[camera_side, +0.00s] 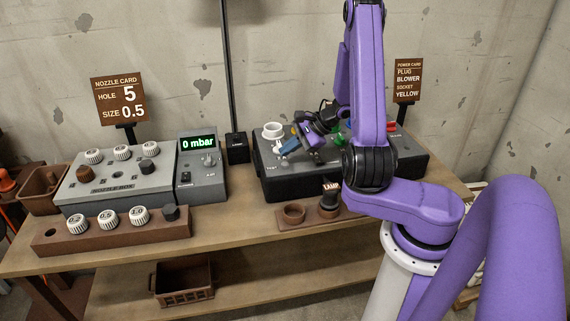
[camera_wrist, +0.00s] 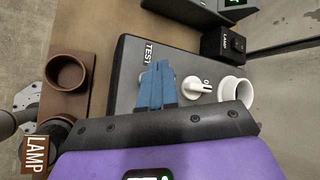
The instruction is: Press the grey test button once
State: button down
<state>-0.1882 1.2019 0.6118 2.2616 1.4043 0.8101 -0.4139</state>
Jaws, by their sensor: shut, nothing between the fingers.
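My gripper (camera_side: 284,151) is shut and empty, with its blue fingertips (camera_wrist: 158,66) over the dark control box (camera_side: 300,187) by the TEST label (camera_wrist: 149,53). The control box (camera_wrist: 125,85) also fills the middle of the wrist view. The grey test button cannot be made out in either view; the fingers cover the spot beside the label. I cannot tell whether the fingertips touch anything.
A white dial (camera_wrist: 197,87) and white ring socket (camera_wrist: 235,89) stand close to the fingers. A brown holder (camera_side: 293,213) with the LAMP plug (camera_side: 330,196) lies in front. The nozzle box (camera_side: 115,187) and 0 mbar gauge unit (camera_side: 202,166) are at left.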

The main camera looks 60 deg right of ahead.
aim_at(288, 164)
jog(key=shift+r, duration=1.9)
jog(key=shift+a, duration=0.1)
jog(key=s+a+r+n+g+y, duration=0.15)
jog(key=a+n+g, duration=0.25)
jog(key=a+n, duration=0.45)
jog(key=s+a+r+n+g+y, duration=0.1)
jog(key=s+a+r+n+g, duration=0.25)
jog(key=a+n, duration=0.5)
jog(key=s+a+r+n+h, duration=0.1)
jog(key=s+n+h, duration=0.2)
jog(key=s+n, duration=0.5)
jog(key=s+a+r+n+h, duration=0.2)
jog(key=s+n+h, duration=0.1)
jog(key=s+n, duration=0.6)
jog(key=s, duration=0.2)
jog(key=shift+s+a, duration=0.25)
jog(key=shift+s, duration=0.05)
